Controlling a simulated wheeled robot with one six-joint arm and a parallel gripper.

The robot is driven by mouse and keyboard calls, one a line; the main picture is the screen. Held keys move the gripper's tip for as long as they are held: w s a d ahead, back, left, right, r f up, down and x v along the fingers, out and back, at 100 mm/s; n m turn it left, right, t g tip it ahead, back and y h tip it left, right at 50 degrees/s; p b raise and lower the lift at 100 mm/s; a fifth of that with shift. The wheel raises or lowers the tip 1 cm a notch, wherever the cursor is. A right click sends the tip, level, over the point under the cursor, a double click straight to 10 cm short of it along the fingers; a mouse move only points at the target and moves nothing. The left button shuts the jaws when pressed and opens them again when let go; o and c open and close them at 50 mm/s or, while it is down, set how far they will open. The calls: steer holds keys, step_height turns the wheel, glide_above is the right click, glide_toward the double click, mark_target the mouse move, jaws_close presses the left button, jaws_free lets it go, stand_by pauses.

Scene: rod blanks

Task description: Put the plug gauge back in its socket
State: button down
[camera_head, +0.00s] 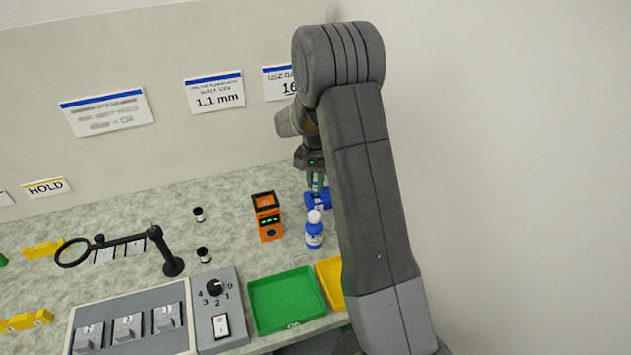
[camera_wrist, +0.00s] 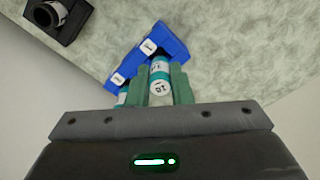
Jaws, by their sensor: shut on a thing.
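The plug gauge (camera_wrist: 160,72) is a small teal and white cylinder with a dark mark on its white end. My gripper (camera_wrist: 160,84) is shut on it, one green finger on each side. The blue stand (camera_wrist: 167,38) with white labels lies just beyond the gauge in the wrist view. Whether the gauge's far end touches the stand or is in a socket is hidden. Another teal and white piece (camera_wrist: 122,97) shows at the stand's near left end. In the head view my gripper (camera_head: 316,182) is above the blue stand (camera_head: 324,199), partly hidden by my arm.
A blue bottle with a white cap (camera_head: 314,236) stands close in front of the stand. An orange device (camera_head: 268,217) is to its left. A green tray (camera_head: 287,302) and a yellow tray (camera_head: 330,280) lie nearer. A black holder (camera_wrist: 68,24) shows in the wrist view.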

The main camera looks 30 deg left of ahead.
steer(key=c, duration=1.3)
jaws_free()
steer(key=shift+f, duration=0.1)
step_height(320, 180, up, 12)
steer(key=shift+b, duration=0.45)
step_height(320, 180, down, 13)
steer(key=shift+r+p, duration=0.2)
steer(key=shift+p, duration=0.1)
step_height(320, 180, up, 3)
steer(key=shift+r, duration=0.8)
